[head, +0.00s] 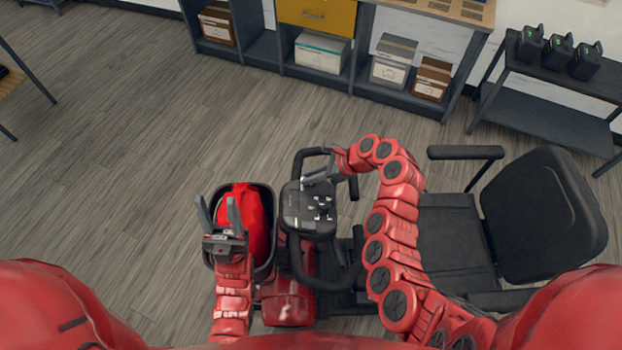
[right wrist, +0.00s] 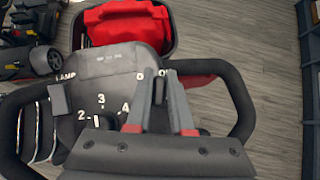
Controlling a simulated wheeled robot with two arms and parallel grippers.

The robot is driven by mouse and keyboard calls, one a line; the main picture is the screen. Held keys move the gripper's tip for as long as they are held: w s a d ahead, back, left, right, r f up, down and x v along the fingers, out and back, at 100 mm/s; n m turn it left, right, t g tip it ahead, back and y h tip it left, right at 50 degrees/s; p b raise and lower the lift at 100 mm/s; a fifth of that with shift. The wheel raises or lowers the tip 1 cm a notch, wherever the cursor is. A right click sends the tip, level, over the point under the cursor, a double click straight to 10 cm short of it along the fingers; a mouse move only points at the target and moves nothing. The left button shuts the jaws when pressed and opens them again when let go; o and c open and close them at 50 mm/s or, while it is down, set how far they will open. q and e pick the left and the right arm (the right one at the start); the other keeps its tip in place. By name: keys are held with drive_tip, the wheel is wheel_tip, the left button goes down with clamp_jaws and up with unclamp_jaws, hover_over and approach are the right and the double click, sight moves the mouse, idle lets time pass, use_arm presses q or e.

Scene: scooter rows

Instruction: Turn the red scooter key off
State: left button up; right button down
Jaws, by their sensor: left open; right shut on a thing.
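The red scooter (head: 290,300) stands in front of me, with a black console (head: 310,222) inside loop handlebars. The console (right wrist: 108,62) also shows in the right wrist view, with a "LAMP" label, a numbered dial and partly covered lettering near my fingers. My right gripper (head: 318,178) is at the console's far edge. My left gripper (head: 219,208) is open and empty above the front basket.
The basket (head: 211,262) holds a red cloth-like thing (head: 257,222). The scooter's black seat (head: 545,210) and armrests are at the right. A shelf with boxes (head: 320,52) and a rack with black devices (head: 558,52) stand at the back.

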drive_tip(key=n+g+b, duration=0.1)
drive_tip(key=n+b, duration=0.1)
drive_tip(key=n+g+b, duration=0.3)
drive_tip(key=n+b, duration=0.1)
drive_tip(key=n, duration=0.1)
drive_tip(key=shift+s+f+g+b, duration=0.2)
drive_tip(key=shift+f+g+b, duration=0.1)
drive_tip(key=shift+b, duration=0.05)
drive_tip(key=shift+r+n+g+h+b, duration=0.15)
drive_tip(key=shift+n+g+h+b, duration=0.35)
drive_tip(key=shift+n+b, duration=0.55)
drive_tip(key=shift+r, duration=0.1)
drive_tip(key=c, duration=0.8)
unclamp_jaws()
drive_tip(key=shift+r, duration=0.1)
